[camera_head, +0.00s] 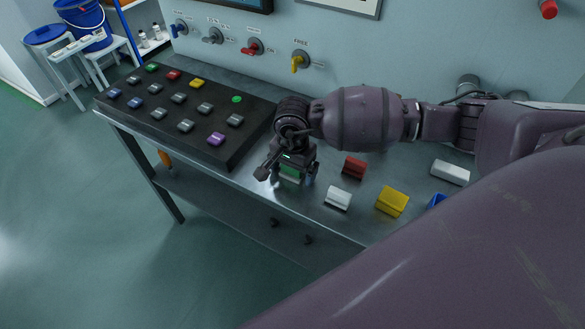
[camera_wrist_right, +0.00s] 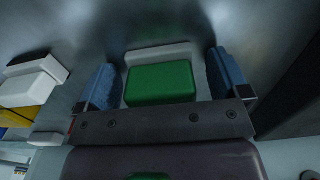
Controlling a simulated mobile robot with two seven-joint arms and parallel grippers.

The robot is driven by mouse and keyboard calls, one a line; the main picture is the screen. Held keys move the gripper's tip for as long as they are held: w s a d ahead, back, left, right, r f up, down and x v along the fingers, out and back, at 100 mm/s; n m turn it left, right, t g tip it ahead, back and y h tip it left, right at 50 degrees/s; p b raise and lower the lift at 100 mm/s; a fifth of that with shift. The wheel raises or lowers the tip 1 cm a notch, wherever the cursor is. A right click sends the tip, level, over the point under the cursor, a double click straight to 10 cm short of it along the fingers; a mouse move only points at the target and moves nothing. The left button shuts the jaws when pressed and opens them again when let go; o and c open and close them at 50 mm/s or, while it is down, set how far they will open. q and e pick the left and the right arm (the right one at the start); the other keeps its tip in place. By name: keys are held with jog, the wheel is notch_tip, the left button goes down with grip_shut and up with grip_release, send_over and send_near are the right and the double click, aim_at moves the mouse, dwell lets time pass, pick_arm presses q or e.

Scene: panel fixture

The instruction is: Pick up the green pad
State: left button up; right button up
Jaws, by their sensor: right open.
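The green pad (camera_wrist_right: 160,84) lies on the steel table between the two blue-padded fingers of my right gripper (camera_wrist_right: 164,80) in the right wrist view. A pale edge shows along one side of the pad. The gripper is open, with a gap on both sides of the pad. In the head view the right gripper (camera_head: 288,174) points down at the table, and only part of the green pad (camera_head: 290,173) shows between its fingers. My left gripper is not in view.
Red (camera_head: 354,167), white (camera_head: 338,198) and yellow (camera_head: 392,201) pads lie to the right on the table (camera_head: 240,182); another white pad (camera_head: 450,172) lies beyond. A dark panel (camera_head: 235,150) with several coloured pads stands to the left. Knobs line the wall behind.

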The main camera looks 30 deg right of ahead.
jog(key=c, duration=1)
notch_tip(320, 180, up, 20)
jog(key=shift+r+p, duration=0.1)
jog(key=shift+p, duration=0.65)
